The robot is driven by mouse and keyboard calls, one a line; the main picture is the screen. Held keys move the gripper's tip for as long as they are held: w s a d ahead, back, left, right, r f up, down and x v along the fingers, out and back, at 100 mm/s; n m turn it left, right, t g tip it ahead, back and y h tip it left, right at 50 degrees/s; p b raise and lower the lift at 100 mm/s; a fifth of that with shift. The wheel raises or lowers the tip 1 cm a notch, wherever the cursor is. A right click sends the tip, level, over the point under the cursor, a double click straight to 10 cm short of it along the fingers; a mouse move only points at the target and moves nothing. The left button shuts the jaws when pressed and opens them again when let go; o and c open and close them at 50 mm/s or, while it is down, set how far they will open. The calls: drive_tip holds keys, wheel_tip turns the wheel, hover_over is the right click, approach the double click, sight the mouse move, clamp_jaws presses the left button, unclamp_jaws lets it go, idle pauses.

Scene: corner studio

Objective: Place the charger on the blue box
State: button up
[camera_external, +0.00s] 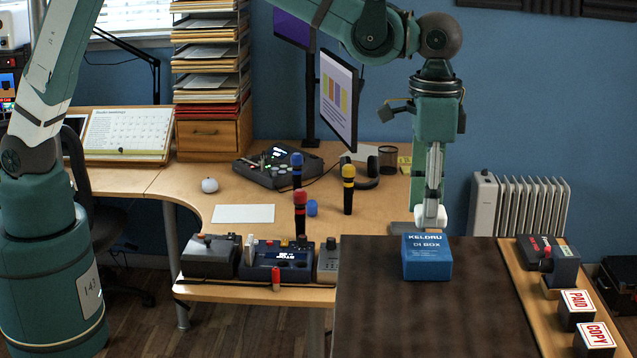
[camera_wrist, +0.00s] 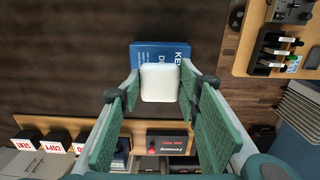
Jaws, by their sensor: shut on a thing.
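A blue box (camera_external: 427,262) printed with white "DI BOX" lettering stands on the dark brown surface in the external view. It also shows in the wrist view (camera_wrist: 145,48), partly covered by the charger. The white charger (camera_external: 431,215) is between the fingers of my gripper (camera_external: 432,205), just behind and above the box's top in the external view. In the wrist view the charger (camera_wrist: 160,82) is a white rounded block held between the fingertips, overlapping the box. I cannot tell whether the charger touches the box. My gripper is shut on the charger.
The dark brown tabletop (camera_external: 430,320) around the box is mostly clear. Stamps (camera_external: 577,310) and a small dark device (camera_external: 548,258) stand on the wooden strip at right. Microphones (camera_external: 300,212) and audio gear (camera_external: 283,262) stand on the desk at left. A monitor (camera_external: 338,100) stands behind.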

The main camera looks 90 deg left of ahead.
drive_tip(key=shift+f, duration=0.2)
drive_tip(key=shift+f, duration=1.85)
drive_tip(key=shift+f, duration=0.15)
drive_tip(key=o, duration=0.9)
wheel_tip(320, 180, up, 12)
drive_tip(key=shift+r, duration=0.15)
